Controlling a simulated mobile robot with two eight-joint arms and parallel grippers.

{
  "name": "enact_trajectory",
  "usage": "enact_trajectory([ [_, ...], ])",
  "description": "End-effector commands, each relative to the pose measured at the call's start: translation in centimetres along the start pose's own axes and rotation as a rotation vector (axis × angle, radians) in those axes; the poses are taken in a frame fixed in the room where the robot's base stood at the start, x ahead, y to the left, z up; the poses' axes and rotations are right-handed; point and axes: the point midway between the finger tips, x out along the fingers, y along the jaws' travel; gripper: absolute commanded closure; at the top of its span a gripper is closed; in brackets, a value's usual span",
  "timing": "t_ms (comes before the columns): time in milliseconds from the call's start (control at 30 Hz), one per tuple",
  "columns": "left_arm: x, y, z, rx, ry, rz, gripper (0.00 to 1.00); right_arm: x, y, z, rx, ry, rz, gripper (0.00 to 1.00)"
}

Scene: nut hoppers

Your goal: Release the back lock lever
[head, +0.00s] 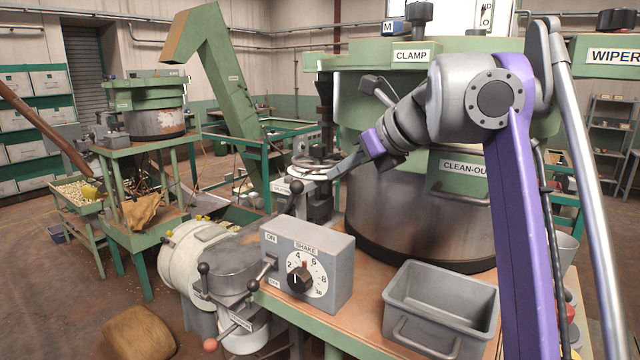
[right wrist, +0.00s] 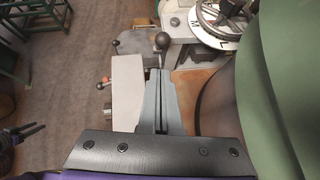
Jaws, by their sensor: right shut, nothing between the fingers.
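A lever with a black ball knob (head: 296,187) stands at the back of the bench, behind the grey SHAKE box (head: 308,268). Its knob also shows in the right wrist view (right wrist: 162,41), just beyond my fingertips; I cannot tell whether they touch it. No label marks it as the back lock lever. My right gripper (head: 334,172) reaches in from the right, above the bench, its fingers together and empty. It also shows in the right wrist view (right wrist: 161,75). Another black-knobbed lever (head: 203,269) stands nearer, on the grey housing.
A round dial plate (head: 318,166) lies close behind the lever. The large hopper bowl (head: 415,220) stands to the right, close to my right arm. A grey bin (head: 441,310) sits at the bench front. A lever with an orange knob (head: 210,345) sticks out low in front.

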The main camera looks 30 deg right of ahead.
Motion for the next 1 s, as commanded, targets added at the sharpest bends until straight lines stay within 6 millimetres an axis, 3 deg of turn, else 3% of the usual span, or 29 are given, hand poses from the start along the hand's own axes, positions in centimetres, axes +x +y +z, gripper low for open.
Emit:
enact_trajectory([
  [500, 1.5, 0.0, 2.3, 0.0, -0.024, 0.0, 0.5, 8.4, 0.1, -0.2, -0.002, 0.001, 0.002, 1.0],
  [700, 1.6, 0.0, 2.5, 0.0, -0.025, 0.0, 0.5, 9.6, 0.0, -0.1, 0.0, 0.0, 0.001, 1.0],
  [1000, 1.6, 0.0, 2.4, 0.0, -0.025, 0.0, 0.5, 9.7, 0.0, 0.0, 0.0, 0.0, 0.0, 1.0],
])
